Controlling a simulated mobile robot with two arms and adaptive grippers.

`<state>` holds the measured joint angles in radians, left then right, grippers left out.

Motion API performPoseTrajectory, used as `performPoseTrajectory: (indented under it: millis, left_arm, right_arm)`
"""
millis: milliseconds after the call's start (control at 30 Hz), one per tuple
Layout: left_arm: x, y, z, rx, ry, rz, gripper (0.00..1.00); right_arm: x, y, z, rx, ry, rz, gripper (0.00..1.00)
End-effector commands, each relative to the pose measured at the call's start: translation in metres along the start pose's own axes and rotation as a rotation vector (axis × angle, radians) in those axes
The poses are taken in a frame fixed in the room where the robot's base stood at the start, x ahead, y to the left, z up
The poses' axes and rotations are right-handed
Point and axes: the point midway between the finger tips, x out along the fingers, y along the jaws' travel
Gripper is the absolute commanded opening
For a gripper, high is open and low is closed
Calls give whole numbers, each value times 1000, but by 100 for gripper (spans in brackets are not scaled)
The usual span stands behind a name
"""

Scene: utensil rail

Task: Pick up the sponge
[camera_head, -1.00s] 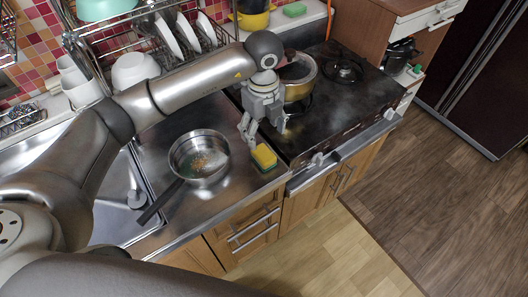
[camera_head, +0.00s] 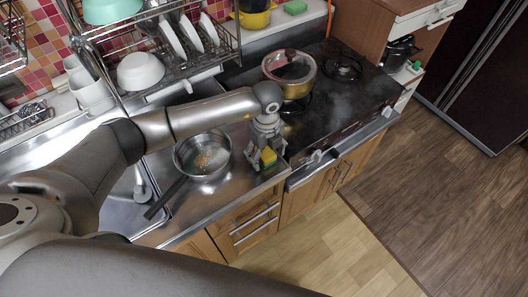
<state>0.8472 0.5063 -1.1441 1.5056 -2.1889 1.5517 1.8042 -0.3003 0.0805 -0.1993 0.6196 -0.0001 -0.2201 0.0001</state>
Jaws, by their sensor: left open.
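A yellow sponge with a green layer (camera_head: 268,157) lies on the steel counter beside the stove, right of the steel pan. My left gripper (camera_head: 266,160) points down right over the sponge. Its fingers are open and appear to straddle the sponge, which is partly hidden by them. I cannot tell whether they touch it. A second sponge, green and yellow (camera_head: 295,7), lies on the back ledge behind the stove. My right gripper is not in view.
A steel pan (camera_head: 202,155) with a dark handle stands close left of the gripper. A lidded pot (camera_head: 289,72) sits on the stove (camera_head: 345,95). A dish rack (camera_head: 190,62) with plates and bowls stands behind my arm. The counter's front edge is near the sponge.

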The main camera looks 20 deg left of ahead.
Motion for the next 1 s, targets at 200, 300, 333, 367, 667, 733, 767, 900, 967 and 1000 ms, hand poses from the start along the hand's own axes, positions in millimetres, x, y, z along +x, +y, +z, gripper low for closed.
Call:
performPoseTrajectory:
  millis: [200,300,333,367,667,733,767,900,967,1000]
  left_arm:
    - [0,0,0,0,0,-1,50]
    - [0,0,0,0,1,-1,37]
    - [-1,0,0,0,1,-1,33]
    - [-1,0,0,0,1,-1,29]
    - [-1,0,0,0,1,-1,28]
    - [-2,-1,0,0,1,-2,28]
    - [-3,-1,0,0,1,-2,28]
    - [-13,-1,0,2,-1,-5,28]
    - [-22,-2,0,2,-1,-6,28]
    - [-28,-2,1,2,-2,-7,28]
  right_arm:
    - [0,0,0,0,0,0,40]
    - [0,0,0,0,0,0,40]
    - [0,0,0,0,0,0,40]
    - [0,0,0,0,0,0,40]
    - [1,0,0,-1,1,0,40]
    - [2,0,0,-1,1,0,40]
    - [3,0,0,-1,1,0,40]
    - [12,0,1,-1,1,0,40]
    - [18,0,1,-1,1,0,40]
    - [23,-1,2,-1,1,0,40]
